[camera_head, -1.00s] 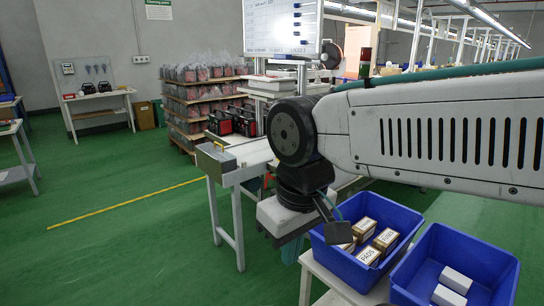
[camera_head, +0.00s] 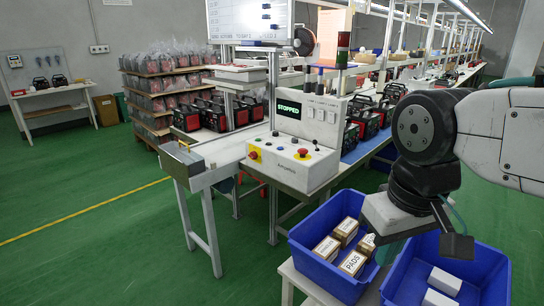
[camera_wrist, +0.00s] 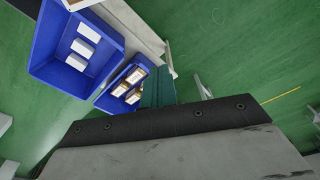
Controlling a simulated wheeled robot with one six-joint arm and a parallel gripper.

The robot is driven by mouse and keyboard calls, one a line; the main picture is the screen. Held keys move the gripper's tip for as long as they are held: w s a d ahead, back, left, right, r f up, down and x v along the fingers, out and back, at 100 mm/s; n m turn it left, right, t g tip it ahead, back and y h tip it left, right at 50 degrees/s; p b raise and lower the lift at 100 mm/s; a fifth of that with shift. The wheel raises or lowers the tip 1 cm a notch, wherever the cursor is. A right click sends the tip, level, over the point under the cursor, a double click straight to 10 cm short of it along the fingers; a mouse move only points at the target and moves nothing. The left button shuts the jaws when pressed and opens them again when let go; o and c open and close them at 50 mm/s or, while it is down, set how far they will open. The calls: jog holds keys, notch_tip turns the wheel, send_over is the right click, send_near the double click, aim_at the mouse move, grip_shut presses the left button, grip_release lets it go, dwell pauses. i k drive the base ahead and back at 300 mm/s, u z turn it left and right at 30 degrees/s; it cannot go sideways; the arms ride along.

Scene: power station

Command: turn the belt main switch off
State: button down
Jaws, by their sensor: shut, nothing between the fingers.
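The belt control box (camera_head: 295,165) is a pale console beside the conveyor in the head view. A red-and-yellow rotary switch (camera_head: 254,155), which looks like the main switch, is on its left front face; its handle position is too small to read. A red mushroom button on yellow (camera_head: 302,153) sits on the top right. The display (camera_head: 289,108) above reads "STOPPED". My gripper (camera_head: 390,248) hangs to the right of the box, over the blue bins and apart from the switch. Its teal fingers also show in the wrist view (camera_wrist: 157,88), shut and empty.
Two blue bins (camera_head: 322,268) (camera_head: 398,287) stand on a low table in front of the box, holding small cartons and white boxes. The conveyor end (camera_head: 183,160) juts out left. Green floor at the left is clear.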

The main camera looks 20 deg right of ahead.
aim_at(253, 155)
jog(key=z, duration=0.05)
jog(key=k, duration=0.5)
jog(key=u, duration=1)
jog(key=i, duration=0.75)
jog(key=u, duration=0.65)
jog(key=i, duration=0.7)
jog(key=z, duration=0.55)
jog(key=i, duration=0.7)
jog(key=z, duration=1)
jog(key=i, duration=0.3)
jog(key=z, duration=0.3)
